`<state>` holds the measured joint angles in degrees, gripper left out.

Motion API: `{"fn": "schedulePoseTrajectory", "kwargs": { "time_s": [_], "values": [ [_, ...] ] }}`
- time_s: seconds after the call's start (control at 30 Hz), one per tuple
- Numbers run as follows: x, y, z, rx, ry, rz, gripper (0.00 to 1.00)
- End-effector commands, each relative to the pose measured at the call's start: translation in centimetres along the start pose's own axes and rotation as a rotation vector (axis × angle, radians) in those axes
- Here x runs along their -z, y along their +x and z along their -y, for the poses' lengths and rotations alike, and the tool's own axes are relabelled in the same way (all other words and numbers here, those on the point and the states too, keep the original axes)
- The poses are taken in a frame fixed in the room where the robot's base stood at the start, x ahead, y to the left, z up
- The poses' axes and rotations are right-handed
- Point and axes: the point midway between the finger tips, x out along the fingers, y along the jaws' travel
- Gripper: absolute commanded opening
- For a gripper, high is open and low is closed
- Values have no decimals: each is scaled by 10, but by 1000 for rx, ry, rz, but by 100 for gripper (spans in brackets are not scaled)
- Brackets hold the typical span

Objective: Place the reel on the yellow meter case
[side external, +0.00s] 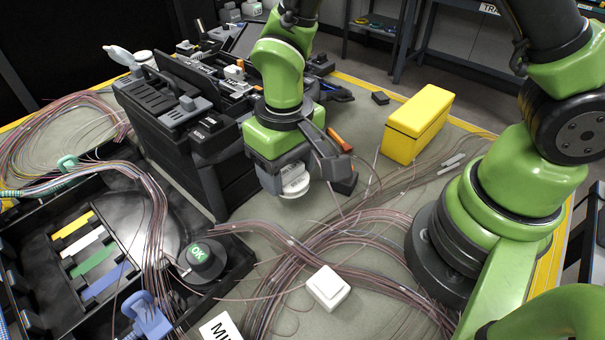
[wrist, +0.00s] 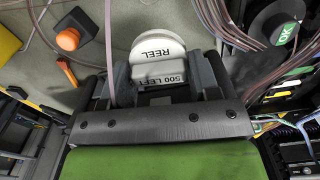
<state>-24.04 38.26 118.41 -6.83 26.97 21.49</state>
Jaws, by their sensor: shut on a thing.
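In the side view the reel (side external: 294,180) hangs below my gripper (side external: 285,170), beside the black tool case and apart from the yellow case. The yellow meter case (side external: 417,123) stands upright on the mat to the right of my gripper, its top bare. A yellow corner (wrist: 8,42) at the wrist view's left edge may be the same case.
A black case with splicing gear (side external: 190,120) stands left of my gripper. Fiber bundles (side external: 330,235) cross the mat in front. A white box (side external: 328,288), a black tray with an OK knob (side external: 203,258) and an orange-handled item (side external: 339,139) lie around.

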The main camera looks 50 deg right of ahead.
Motion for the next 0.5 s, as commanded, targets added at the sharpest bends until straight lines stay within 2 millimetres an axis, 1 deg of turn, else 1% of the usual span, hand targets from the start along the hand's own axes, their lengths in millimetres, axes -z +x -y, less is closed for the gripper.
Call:
{"fn": "schedulePoseTrajectory", "kwargs": {
  "time_s": [0.03, 0.17, 0.27, 0.37, 0.47, 0.5],
  "values": [
    [0, -4, 0, 1, -1, -2, 32],
    [1, -9, -1, 0, 4, 0, 32],
    [6, -12, -10, 0, 45, -1, 32],
    [18, -17, -31, 1, 143, -2, 32],
    [33, -26, -67, 0, 294, -3, 32],
    [38, -31, -84, 0, 361, -4, 32]
  ]
}}
